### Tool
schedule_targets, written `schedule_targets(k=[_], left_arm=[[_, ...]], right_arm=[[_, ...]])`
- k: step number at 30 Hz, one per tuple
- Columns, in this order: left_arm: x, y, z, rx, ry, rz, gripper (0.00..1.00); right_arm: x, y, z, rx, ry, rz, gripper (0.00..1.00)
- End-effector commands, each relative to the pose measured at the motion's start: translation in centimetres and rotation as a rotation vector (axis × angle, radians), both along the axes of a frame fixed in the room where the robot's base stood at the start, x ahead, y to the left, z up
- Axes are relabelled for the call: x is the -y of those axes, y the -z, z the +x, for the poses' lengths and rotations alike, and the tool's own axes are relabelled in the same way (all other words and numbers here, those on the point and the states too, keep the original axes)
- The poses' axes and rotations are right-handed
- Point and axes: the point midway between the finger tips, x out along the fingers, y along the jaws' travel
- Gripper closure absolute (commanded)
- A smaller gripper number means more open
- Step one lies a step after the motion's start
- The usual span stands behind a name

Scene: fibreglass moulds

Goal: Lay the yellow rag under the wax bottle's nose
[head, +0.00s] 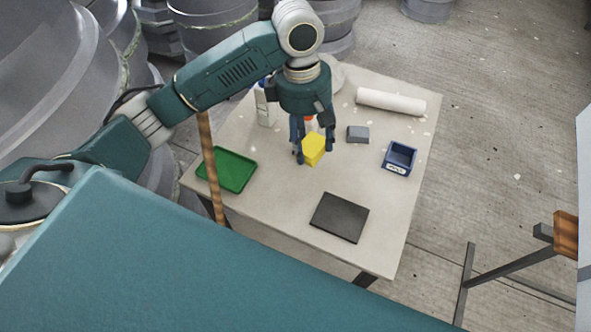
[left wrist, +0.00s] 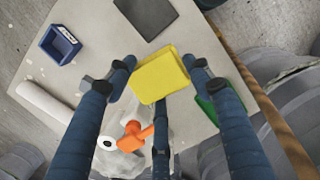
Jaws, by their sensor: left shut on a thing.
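The yellow rag (head: 313,149) looks like a thick folded block. My left gripper (head: 307,152) points down over the table and is shut on it. In the left wrist view the rag (left wrist: 159,75) sits between the fingertips. The frames do not clearly show whether it touches the tabletop. An orange nozzle (left wrist: 136,135), apparently the wax bottle's nose, shows between the fingers, apart from the rag. In the head view only a bit of orange (head: 311,124) shows behind the gripper; the bottle's body is mostly hidden. My right gripper is not in view.
The table (head: 270,215) holds a green tray (head: 232,184), a dark flat slab (head: 339,217), a blue bin (head: 399,158), a grey block (head: 358,134), a white roll (head: 391,101) and a white container (head: 264,106). Bare tabletop lies between the tray and the slab.

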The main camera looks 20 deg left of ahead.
Motion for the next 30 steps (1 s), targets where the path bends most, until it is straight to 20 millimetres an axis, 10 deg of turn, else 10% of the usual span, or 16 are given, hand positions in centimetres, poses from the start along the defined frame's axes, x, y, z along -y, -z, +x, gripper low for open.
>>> schedule_targets(k=[30], left_arm=[[-0.1,17.2,0.5,0.001,-0.161,0.003,0.77]], right_arm=[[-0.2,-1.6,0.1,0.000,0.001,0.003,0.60]])
